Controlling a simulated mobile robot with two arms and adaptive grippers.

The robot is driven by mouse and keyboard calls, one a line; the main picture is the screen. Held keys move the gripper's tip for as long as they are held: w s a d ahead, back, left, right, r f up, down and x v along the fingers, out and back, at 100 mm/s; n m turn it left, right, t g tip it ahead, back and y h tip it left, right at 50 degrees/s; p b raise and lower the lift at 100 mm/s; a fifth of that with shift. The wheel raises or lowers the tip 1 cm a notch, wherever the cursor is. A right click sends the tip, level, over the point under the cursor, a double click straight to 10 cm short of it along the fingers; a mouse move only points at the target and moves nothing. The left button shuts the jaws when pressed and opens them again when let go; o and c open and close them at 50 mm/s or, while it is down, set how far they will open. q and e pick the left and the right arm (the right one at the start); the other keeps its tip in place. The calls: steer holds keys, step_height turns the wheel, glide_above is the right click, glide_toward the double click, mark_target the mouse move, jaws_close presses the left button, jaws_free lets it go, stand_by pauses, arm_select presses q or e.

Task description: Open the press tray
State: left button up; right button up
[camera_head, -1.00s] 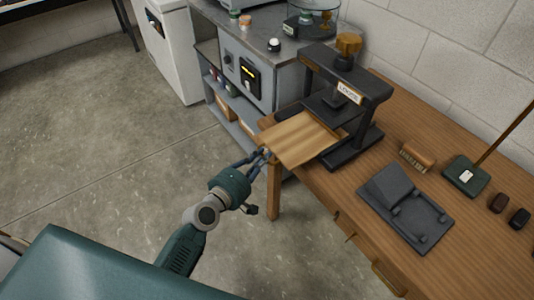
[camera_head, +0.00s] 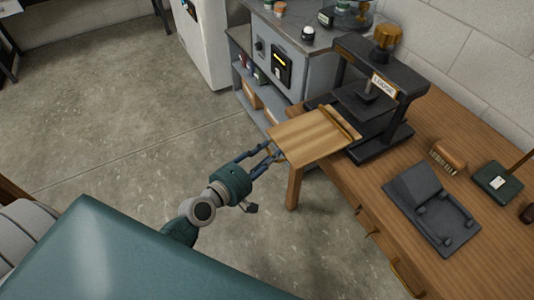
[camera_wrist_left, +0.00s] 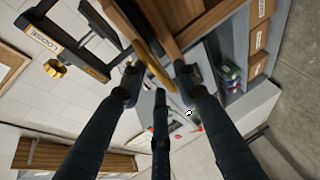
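The press (camera_head: 383,85), black with a brass knob and a "LOOSE" label, stands at the table's far left end. Its tray (camera_head: 312,137), a flat wooden board, is slid out toward the left and overhangs the table end. The far edge of the board, with a brown strip, shows clear of the press plate. My left gripper (camera_head: 272,156) is at the tray's front edge. In the left wrist view its dark fingers (camera_wrist_left: 159,84) close around the curved brass handle (camera_wrist_left: 150,62). Exact finger contact is partly hidden. My right gripper is in neither view.
A black angled stand (camera_head: 432,207), a wooden brush (camera_head: 447,157) and a green-based object (camera_head: 497,182) lie on the wooden table (camera_head: 480,240). A grey cabinet (camera_head: 277,60) stands behind the tray. Open concrete floor lies to the left.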

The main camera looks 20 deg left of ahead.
arm_select(q)
steer(key=v, duration=1.2)
stand_by(0.4)
steer(key=s+a+f+m+g+y, duration=0.1)
steer(key=s+a+f+m+g, duration=0.15)
steer(key=f, duration=0.75)
steer(key=s+a+f+m+g+y, duration=0.1)
steer(key=s+f+m, duration=0.15)
steer(key=f, duration=0.65)
steer(key=s+a+f+m+g+y, duration=0.1)
steer(key=s+a+f+g, duration=0.15)
steer(key=f, duration=0.75)
steer(key=s+d+f+m+g, duration=0.2)
steer(key=s+f+m, duration=0.1)
steer(key=s+f, duration=0.4)
steer(key=s+d+f+m+g, duration=0.2)
steer(key=s+f+m+g, duration=0.1)
steer(key=s+f, duration=0.4)
steer(key=s+d+f+m+g+y, duration=0.1)
steer(key=s+d+f+m+g, duration=0.1)
steer(key=s+f, duration=0.5)
steer(key=s+m+g, duration=0.1)
steer(key=s+m, duration=0.1)
steer(key=s, duration=0.3)
steer(key=shift+d+f+m, duration=0.25)
steer(key=shift+f+m, duration=0.05)
steer(key=shift+f, duration=0.05)
